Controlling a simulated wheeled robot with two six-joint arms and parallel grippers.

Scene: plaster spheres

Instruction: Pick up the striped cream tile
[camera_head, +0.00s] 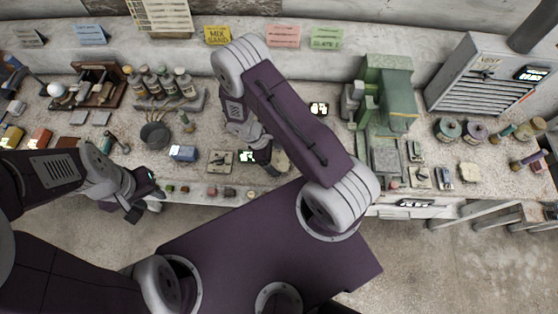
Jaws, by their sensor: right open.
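A small cream tile with dark marks (220,161) lies flat near the front of the bench, left of my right gripper. Another cream tile with dark marks (420,178) lies on the right part of the bench. The marks are too small to tell which tile is striped. My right gripper (272,168) is over the bench front, open and pointing down, apart from the left tile. My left gripper (143,203) is at the front edge of the bench on the left; its jaw state is unclear.
A pale round piece (283,162) is partly hidden by my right gripper. A green machine (390,105) and a grey drawer cabinet (490,75) stand at right.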

